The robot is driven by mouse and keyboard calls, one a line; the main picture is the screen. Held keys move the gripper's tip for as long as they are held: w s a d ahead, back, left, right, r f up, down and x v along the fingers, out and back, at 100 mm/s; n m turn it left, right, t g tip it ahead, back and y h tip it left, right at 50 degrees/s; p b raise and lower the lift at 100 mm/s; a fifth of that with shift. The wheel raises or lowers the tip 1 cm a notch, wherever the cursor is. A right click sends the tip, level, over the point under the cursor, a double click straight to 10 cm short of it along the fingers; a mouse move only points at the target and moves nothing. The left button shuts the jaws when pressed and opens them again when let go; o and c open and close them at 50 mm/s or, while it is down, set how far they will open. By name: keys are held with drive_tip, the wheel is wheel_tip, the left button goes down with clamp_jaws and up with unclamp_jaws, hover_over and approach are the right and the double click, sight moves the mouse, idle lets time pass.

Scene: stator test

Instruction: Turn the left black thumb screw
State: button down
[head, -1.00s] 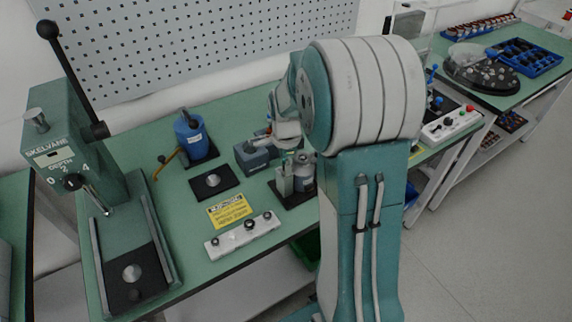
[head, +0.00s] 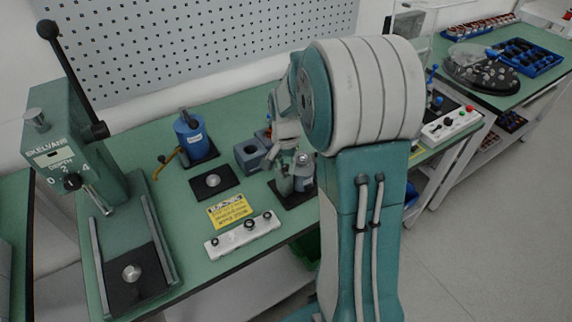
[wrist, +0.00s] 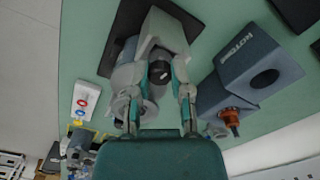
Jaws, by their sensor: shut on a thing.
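A black thumb screw (wrist: 160,72) with a round head shows between my fingertips in the wrist view, in front of a grey fixture block (wrist: 166,30). My gripper (wrist: 157,80) has one finger on each side of the screw and is shut on it. In the head view, my gripper (head: 286,178) is low at the metal fixture (head: 303,172) on a black base plate (head: 292,198). The screw itself is hidden there by the gripper and the fixture. Whether the screw has turned cannot be told.
A blue-grey block (head: 250,153) with a round hole stands close by; its orange screw (wrist: 230,116) shows in the wrist view. A white bar with black knobs (head: 243,238), a yellow label (head: 229,210) and a blue canister (head: 190,135) are on the green bench. A lever press (head: 75,160) stands left.

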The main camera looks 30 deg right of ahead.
drive_tip(key=n, duration=0.6)
idle(0.5)
drive_tip(key=c, duration=0.5)
unclamp_jaws()
drive_tip(key=shift+a, duration=0.1)
drive_tip(key=shift+c, duration=0.2)
